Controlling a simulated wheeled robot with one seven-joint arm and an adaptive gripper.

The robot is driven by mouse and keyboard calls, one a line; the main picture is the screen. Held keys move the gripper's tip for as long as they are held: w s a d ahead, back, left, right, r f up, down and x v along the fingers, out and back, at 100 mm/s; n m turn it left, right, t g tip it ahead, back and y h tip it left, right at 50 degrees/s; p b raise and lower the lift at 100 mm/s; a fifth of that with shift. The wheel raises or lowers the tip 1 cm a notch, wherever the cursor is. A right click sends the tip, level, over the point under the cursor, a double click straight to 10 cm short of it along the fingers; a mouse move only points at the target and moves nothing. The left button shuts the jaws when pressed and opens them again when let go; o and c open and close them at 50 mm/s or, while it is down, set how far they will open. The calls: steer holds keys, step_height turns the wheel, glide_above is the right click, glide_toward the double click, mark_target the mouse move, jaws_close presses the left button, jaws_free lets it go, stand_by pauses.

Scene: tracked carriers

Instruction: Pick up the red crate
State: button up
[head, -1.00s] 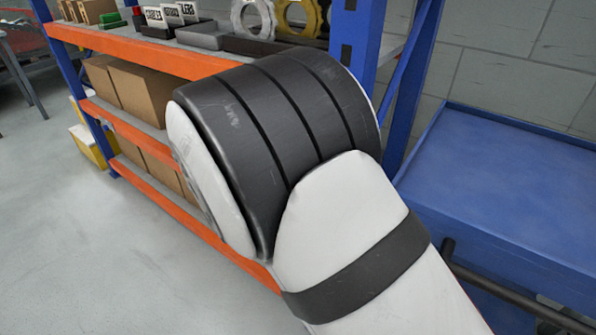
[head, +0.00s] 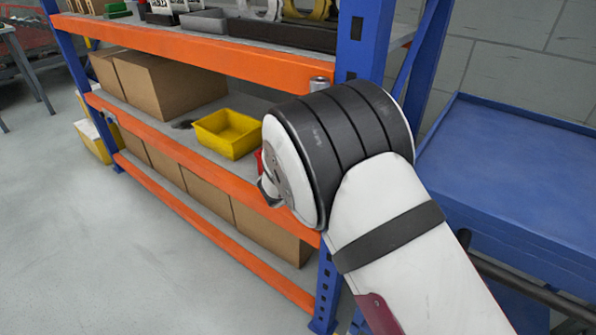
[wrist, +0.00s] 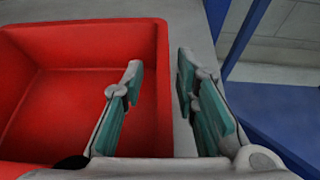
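The red crate (wrist: 78,48) fills the left of the wrist view and looks empty. Its left side is cut off by the frame. My gripper (wrist: 159,64) is open, its two teal-padded fingers apart. The left finger shows over the crate's inside and the right finger outside its right wall, so that wall lies between them. No contact is visible. In the head view only a small red sliver (head: 259,161) shows on the middle shelf beside my arm. My arm hides the rest of it and most of the gripper there.
A yellow crate (head: 228,133) stands on the middle shelf left of my arm, with cardboard boxes (head: 165,85) farther left. The orange upper beam (head: 200,57) runs above. A blue rack post (head: 362,40) and a blue cart (head: 510,165) are at right.

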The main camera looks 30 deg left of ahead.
steer(key=shift+w+f, duration=0.1)
steer(key=shift+w, duration=0.2)
jaws_close()
